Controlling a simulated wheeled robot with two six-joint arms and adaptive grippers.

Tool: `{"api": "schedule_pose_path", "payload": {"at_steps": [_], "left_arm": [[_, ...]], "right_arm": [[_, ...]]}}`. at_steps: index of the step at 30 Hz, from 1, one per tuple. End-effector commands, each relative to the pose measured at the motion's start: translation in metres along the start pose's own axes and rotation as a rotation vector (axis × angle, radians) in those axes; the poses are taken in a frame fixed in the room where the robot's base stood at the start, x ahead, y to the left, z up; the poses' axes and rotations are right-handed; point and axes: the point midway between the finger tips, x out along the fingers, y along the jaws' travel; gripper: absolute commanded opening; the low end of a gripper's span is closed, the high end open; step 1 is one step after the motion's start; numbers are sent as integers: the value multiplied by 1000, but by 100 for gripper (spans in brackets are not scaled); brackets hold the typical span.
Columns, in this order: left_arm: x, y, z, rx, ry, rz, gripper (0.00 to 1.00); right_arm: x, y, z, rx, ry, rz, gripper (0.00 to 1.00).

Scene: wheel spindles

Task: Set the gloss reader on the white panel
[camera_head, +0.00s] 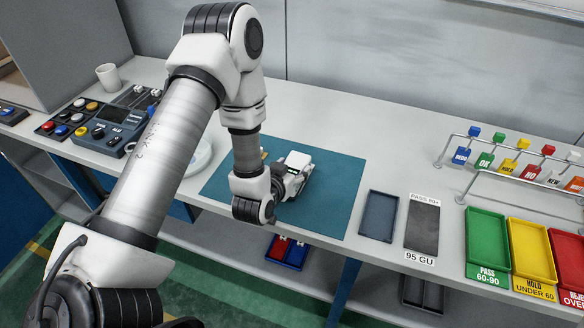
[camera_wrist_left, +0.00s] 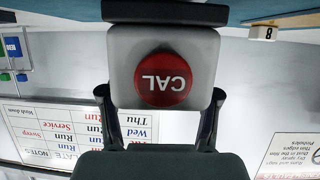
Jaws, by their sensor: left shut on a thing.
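The gloss reader (camera_wrist_left: 160,65) is a white block with a dark base and a red button marked CAL; it fills the upper middle of the left wrist view, which is upside down. My left gripper (camera_wrist_left: 160,105) is shut on it, with a dark finger on each side. In the head view my left gripper (camera_head: 284,184) is low over the teal mat (camera_head: 335,190), with the reader's white top (camera_head: 298,160) at its far end. I cannot tell whether the reader touches the mat. I cannot make out a white panel. My right gripper is out of view.
A dark tray (camera_head: 379,214) and a grey plate (camera_head: 422,228) labelled 95 GU lie right of the mat. Green (camera_head: 487,240), yellow (camera_head: 532,248) and red trays stand further right, below a tag rack (camera_head: 510,155). A control box (camera_head: 112,122) and cup (camera_head: 108,76) are left.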

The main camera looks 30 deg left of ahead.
Motion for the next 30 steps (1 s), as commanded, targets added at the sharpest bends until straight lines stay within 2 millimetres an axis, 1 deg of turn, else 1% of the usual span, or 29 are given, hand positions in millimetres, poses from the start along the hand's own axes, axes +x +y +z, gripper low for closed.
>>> {"api": "schedule_pose_path", "payload": {"at_steps": [1, 11, 12, 13, 14, 22, 25, 26, 29, 30], "left_arm": [[1, 0, 3, 2, 1, 0, 13], [5, 0, 10, 1, 4, 0, 13], [4, 0, 10, 1, 3, 0, 69], [4, 0, 9, 1, 3, 0, 80], [4, 0, 9, 1, 3, 0, 87], [4, 0, 9, 1, 2, 0, 87], [2, 0, 5, 1, 3, 0, 87], [1, 0, 7, 1, 1, 0, 87], [-13, 0, 10, -1, 0, 0, 87], [-22, 0, 10, -1, -1, 1, 87]], "right_arm": [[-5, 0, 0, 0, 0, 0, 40], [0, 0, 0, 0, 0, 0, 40], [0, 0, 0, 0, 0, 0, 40], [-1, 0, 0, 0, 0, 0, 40], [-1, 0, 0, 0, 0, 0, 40], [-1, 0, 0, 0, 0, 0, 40], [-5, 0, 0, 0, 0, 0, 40], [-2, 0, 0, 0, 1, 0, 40], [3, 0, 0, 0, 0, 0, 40], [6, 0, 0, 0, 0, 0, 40]]}}
